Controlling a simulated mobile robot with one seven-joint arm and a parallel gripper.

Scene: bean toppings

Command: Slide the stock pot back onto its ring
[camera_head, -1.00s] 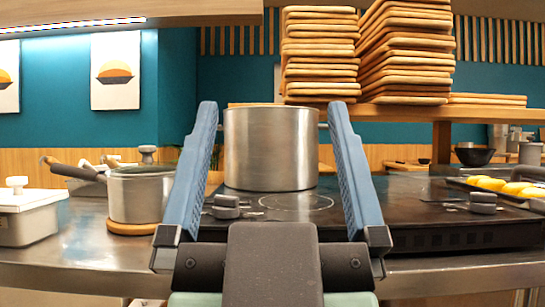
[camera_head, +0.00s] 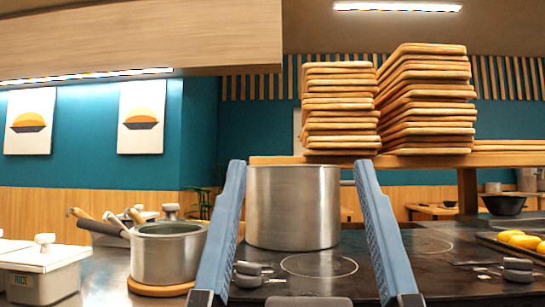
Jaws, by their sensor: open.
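The stock pot (camera_head: 293,207) is a tall, plain metal cylinder standing upright on the black cooktop (camera_head: 375,285). A pale ring (camera_head: 319,265) is marked on the cooktop in front of the pot and slightly to its right. The near part of this ring shows clear of the pot. My gripper (camera_head: 300,172) is open, with one long blue finger on each side of the pot in the picture. I cannot tell whether either finger touches it. The pot's far side is hidden.
Control knobs (camera_head: 250,274) sit near the cooktop's front. A shelf (camera_head: 490,160) above holds stacked boards (camera_head: 425,100). A tray of yellow food (camera_head: 520,241) is at right.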

